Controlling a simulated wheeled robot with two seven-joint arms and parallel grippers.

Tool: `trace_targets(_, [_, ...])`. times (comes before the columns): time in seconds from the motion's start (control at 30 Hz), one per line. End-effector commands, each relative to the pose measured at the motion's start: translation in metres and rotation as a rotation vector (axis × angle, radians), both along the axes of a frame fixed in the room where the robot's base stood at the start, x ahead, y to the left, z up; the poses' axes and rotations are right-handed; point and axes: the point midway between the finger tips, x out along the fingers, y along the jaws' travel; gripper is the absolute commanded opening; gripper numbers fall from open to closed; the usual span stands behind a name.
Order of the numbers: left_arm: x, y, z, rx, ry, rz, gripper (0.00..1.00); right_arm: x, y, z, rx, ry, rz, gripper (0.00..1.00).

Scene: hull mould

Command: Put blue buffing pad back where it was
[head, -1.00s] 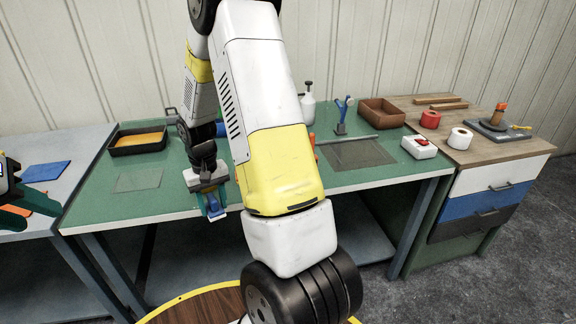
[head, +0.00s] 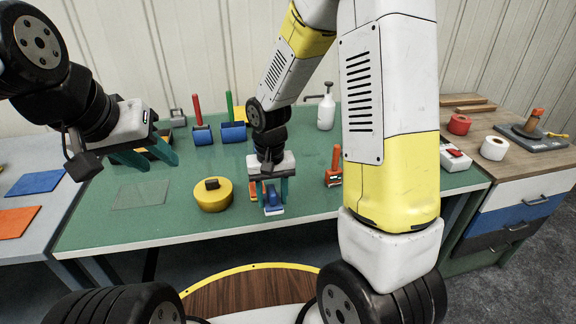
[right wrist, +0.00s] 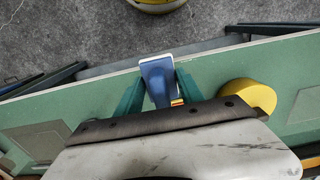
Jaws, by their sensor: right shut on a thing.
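The blue buffing pad (head: 273,202), a blue block with a white base, is between the fingers of my right gripper (head: 270,190). That gripper is shut on it, over the front part of the green bench (head: 120,228). In the right wrist view the pad (right wrist: 157,82) shows between the two teal fingers. I cannot tell whether its base touches the bench. My left gripper (head: 147,158) is open and empty above the left part of the bench.
A yellow round pad (head: 213,196) with a dark knob stands left of my right gripper. An orange tool (head: 334,174) stands to its right. A thin flat sheet (head: 141,195) lies at the left.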

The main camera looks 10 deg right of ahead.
Motion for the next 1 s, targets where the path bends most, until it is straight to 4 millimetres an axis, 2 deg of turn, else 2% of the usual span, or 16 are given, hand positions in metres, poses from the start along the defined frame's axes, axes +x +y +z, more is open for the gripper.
trace_targets(0.5, [0.000, 0.000, 0.000, 0.000, 0.000, 0.000, 0.39, 0.097, -0.081, -0.013, 0.000, 0.000, -0.006, 0.12])
trace_targets(0.83, [0.000, 0.000, 0.000, 0.000, 0.000, 0.000, 0.39, 0.120, -0.099, -0.015, 0.000, 0.000, -0.003, 0.12])
trace_targets(1.0, [0.000, 0.000, 0.000, 0.000, 0.000, 0.000, 0.39, 0.118, -0.098, -0.043, 0.000, 0.005, 0.000, 0.12])
